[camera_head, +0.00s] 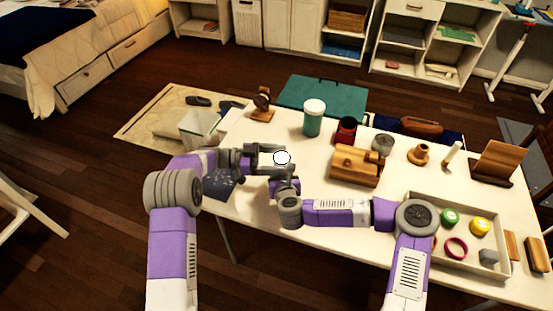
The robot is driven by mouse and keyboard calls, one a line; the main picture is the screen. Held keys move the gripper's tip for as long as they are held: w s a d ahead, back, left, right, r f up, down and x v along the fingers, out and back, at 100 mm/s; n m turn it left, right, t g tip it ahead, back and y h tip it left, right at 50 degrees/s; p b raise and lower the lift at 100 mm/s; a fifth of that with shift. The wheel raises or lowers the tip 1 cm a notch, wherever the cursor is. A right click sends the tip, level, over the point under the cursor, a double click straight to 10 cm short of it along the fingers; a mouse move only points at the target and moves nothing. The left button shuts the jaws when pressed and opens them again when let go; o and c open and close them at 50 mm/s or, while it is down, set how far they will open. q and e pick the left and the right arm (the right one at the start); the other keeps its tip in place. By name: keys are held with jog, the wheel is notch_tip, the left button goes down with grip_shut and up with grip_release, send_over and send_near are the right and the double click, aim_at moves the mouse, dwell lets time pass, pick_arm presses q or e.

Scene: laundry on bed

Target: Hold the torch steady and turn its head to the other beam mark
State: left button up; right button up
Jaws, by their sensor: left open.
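A round white face (282,157), which looks like the torch's lens end, shows between my two grippers above the left part of the table. The rest of the torch and its beam marks are hidden or too small to make out. My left gripper (266,158) comes in from the left with its fingers apart around or beside the white face; I cannot tell if they touch it. My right gripper (284,187) is just below, pointing up toward it. Its fingers are largely hidden by its own wrist.
The white table (263,221) holds a teal jar (312,122), a red cup (346,131), a wooden block (355,166), a grey round container (383,144) and a wooden stand (497,163). A tray (417,197) of small items lies at right.

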pick_arm(q)
jog(key=c, duration=1)
jog(key=shift+t, duration=0.3)
jog(key=n+t, duration=0.1)
jog(key=t, duration=0.1)
jog(key=n+t+y, duration=0.1)
jog(key=n+t, duration=0.2)
jog(key=t, duration=0.1)
jog(key=shift+s+d+r+n, duration=0.1)
jog(key=shift+s+n, duration=0.25)
jog(key=shift+n, duration=0.05)
jog(key=shift+s+d+n+t+y, duration=0.1)
jog(key=shift+n+t+y, duration=0.85)
jog(key=shift+t, duration=0.45)
jog(key=shift+s+d+n+t+y, duration=0.1)
jog(key=shift+n+t+y, duration=0.85)
jog(key=shift+t, duration=0.75)
jog(key=o, duration=1)
